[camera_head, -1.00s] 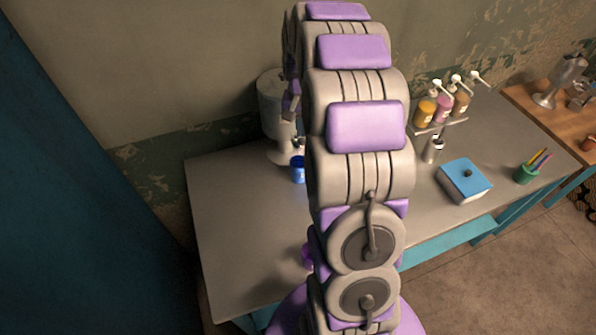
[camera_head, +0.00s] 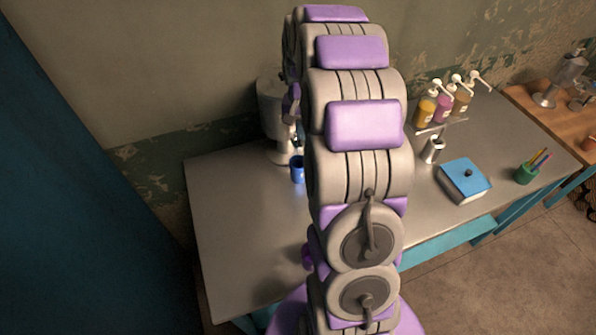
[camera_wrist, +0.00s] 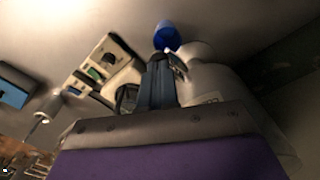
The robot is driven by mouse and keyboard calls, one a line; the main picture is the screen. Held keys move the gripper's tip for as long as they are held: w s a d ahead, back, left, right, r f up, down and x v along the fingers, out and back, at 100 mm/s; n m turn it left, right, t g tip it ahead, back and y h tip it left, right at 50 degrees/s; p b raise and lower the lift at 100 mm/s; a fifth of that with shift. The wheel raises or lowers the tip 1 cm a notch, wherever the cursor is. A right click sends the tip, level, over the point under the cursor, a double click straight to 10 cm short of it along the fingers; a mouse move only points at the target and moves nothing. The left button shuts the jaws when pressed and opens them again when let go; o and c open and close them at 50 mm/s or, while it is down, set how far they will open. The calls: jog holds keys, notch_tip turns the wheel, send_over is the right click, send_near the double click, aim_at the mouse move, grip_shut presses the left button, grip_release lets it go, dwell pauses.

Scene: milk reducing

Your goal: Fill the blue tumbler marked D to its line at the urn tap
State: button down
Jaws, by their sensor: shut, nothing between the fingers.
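The blue tumbler (camera_head: 297,171) stands on the grey table at the foot of the pale metal urn (camera_head: 271,108), on the urn's near side. My arm hides part of the urn and most of the tap area. In the wrist view, the tumbler (camera_wrist: 166,38) shows just beyond the fingertips of my gripper (camera_wrist: 158,62), beside the urn (camera_wrist: 209,76). My gripper is shut and empty, close to the urn. I cannot tell whether it touches the tap. The D mark, the fill line and the level inside the tumbler cannot be made out.
The grey table (camera_head: 235,235) is bare left and in front of the tumbler. A wall rises behind.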

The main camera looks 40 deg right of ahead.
jog(key=shift+f, duration=0.85)
dwell(7.2)
